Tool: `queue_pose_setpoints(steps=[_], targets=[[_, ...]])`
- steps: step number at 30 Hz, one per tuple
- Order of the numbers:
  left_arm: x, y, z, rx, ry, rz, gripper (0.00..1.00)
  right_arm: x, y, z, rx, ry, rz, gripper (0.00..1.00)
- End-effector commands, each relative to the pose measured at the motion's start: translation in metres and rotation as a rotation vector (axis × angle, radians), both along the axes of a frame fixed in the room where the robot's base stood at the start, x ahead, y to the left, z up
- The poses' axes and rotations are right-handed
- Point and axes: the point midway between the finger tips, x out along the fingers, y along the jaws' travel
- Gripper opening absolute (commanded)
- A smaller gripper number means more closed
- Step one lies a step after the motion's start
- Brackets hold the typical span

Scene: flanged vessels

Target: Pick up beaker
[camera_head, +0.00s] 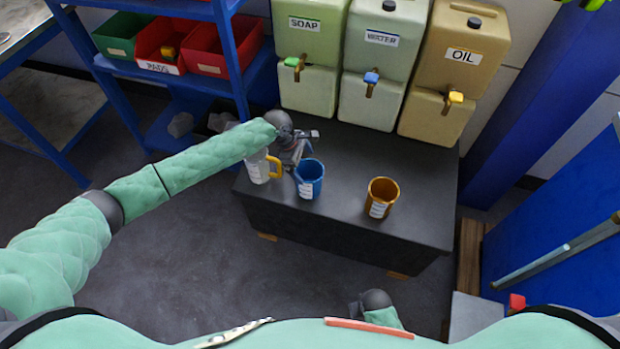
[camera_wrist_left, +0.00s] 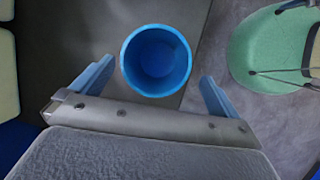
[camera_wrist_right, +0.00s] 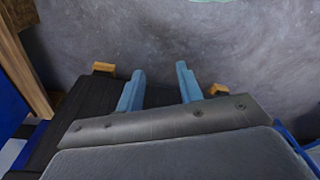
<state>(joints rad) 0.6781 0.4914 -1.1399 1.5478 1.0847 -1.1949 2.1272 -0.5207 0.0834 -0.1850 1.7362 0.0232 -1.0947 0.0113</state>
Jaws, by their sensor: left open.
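A blue beaker (camera_head: 311,182) with a white label stands on the dark bench, and its open rim shows in the left wrist view (camera_wrist_left: 157,62). A clear beaker with a yellow handle (camera_head: 258,168) is left of it, and an amber beaker (camera_head: 382,197) is to its right. My left gripper (camera_head: 298,165) is open and empty at the back left of the blue beaker. In the left wrist view the beaker lies between and ahead of its spread fingers, with gaps on both sides. My right gripper (camera_wrist_right: 161,80) is open and empty, with the floor below it.
The dark bench (camera_head: 420,220) is clear right of the amber beaker. Soap (camera_head: 312,50), water (camera_head: 380,55) and oil (camera_head: 462,60) containers with taps stand behind the beakers. A blue shelf (camera_head: 240,60) with bins is at the left.

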Motion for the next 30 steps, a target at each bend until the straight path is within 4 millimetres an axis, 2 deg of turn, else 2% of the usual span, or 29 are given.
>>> queue_pose_setpoints(steps=[4, 10, 19, 30], targets=[[0.001, -0.001, 0.001, -0.003, 0.044, 0.121, 1.0, 0.002, 0.0, 0.0, 0.002, -0.009, -0.001, 0.36], [0.001, -0.004, -0.006, -0.001, 0.062, 0.164, 1.0, 0.0, -0.001, -0.004, -0.001, -0.007, -0.002, 0.36], [0.002, -0.012, -0.028, 0.0, 0.061, 0.162, 1.0, -0.004, -0.006, -0.024, -0.006, -0.013, 0.0, 0.36], [0.005, -0.023, -0.068, 0.0, 0.061, 0.162, 1.0, -0.009, -0.015, -0.063, -0.016, -0.034, 0.005, 0.36]])
